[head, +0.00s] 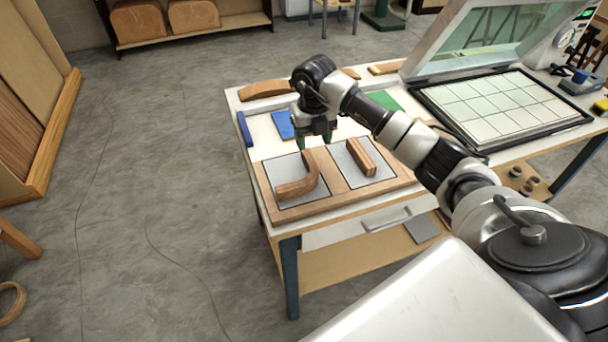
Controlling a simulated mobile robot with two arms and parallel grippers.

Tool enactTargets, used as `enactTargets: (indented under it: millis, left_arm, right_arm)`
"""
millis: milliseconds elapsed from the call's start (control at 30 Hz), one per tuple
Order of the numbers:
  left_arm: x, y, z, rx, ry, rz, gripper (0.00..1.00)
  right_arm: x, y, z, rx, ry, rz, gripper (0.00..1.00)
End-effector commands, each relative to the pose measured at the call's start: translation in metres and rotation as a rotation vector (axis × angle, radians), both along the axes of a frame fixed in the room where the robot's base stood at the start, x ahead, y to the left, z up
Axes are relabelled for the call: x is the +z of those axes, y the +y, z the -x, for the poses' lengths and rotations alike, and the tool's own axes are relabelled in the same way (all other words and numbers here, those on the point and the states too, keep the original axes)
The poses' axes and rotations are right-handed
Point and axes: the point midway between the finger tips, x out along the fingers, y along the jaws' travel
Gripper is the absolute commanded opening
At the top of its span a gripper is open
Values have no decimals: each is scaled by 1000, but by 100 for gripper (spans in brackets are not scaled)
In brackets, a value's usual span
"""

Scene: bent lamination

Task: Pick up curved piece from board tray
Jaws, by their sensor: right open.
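The curved wooden piece (303,178) lies in the left compartment of the wooden board tray (334,180), on a light grey panel. It is bent like a hook. A straight, ridged wooden piece (361,157) lies in the right compartment. My right gripper (314,147) is open above the tray's back edge, over the far end of the curved piece, and points down. I cannot tell the exact gap to the piece. The fingertips are small and dark. My left gripper is not in view.
Blue pads (283,125) and a green sheet (385,101) lie behind the tray. A curved wooden block (264,89) sits at the table's back edge. An open-lidded press with a gridded bed (503,106) stands at right. Open floor (150,180) lies left of the table.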

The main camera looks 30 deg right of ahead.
Motion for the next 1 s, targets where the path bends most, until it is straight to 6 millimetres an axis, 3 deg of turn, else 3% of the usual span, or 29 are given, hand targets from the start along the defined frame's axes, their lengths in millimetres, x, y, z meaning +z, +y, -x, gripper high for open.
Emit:
enactTargets:
  millis: [100,367,600,933,1000]
  left_arm:
    - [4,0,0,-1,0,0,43]
    - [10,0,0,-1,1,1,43]
    - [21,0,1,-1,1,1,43]
    - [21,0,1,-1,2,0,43]
    - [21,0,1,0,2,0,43]
  right_arm:
    - [-19,1,0,0,2,-4,57]
    - [-40,2,0,2,2,-7,57]
    - [-76,2,-2,2,1,-8,57]
    - [-85,1,-2,3,-3,-5,57]
    - [-85,2,-2,3,-3,-5,46]
